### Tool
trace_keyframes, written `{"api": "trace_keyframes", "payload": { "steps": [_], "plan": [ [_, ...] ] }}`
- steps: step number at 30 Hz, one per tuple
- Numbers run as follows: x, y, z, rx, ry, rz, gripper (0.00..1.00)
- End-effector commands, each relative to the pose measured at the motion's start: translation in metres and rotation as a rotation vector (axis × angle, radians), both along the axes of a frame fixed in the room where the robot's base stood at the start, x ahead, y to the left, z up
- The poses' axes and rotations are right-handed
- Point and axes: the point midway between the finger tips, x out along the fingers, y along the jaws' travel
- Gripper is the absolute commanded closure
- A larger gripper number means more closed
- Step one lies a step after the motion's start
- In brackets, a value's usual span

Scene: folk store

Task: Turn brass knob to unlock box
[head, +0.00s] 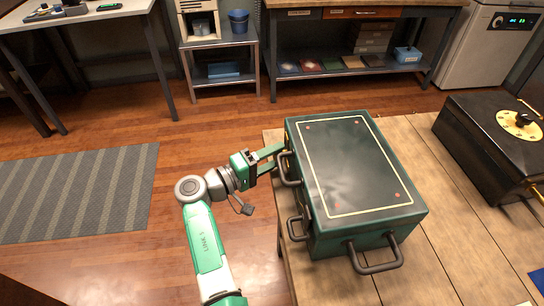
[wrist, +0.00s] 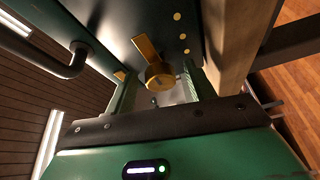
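The dark green box (head: 350,165) stands on the wooden table, with its lid shut and dark bar handles on its sides. The brass knob (wrist: 160,75) shows in the wrist view on the box's side face, with a flat brass pointer sticking out toward the upper left. Several brass dots (wrist: 182,36) lie to its upper right. The knob is hidden in the head view. My gripper (head: 279,157) is at the box's left side, its fingers apart. In the wrist view my gripper (wrist: 158,88) has one finger on each side of the knob; contact is not clear.
A dark handle (head: 289,169) on the box is close beside my gripper, and a dark bar (wrist: 62,62) shows at left in the wrist view. A wooden table edge (wrist: 229,45) is close on the right there. A black box with a gold dial (head: 519,124) stands at right.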

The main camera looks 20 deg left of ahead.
Motion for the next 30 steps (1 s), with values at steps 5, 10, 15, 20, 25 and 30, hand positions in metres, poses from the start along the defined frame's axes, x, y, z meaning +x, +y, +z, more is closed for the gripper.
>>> {"api": "trace_keyframes", "payload": {
  "steps": [5, 10, 15, 20, 25, 30],
  "plan": [
    [0.000, 0.000, 0.000, 0.000, 0.000, 0.000, 0.46],
    [-0.009, 0.007, 0.002, -0.001, 0.000, 0.001, 0.46],
    [-0.038, 0.029, 0.002, -0.001, 0.002, 0.003, 0.46],
    [-0.057, 0.042, -0.001, 0.000, 0.001, 0.001, 0.46],
    [-0.063, 0.047, -0.003, -0.001, 0.000, 0.001, 0.46],
    [-0.063, 0.047, -0.003, 0.000, 0.000, 0.000, 0.46]
  ]
}}
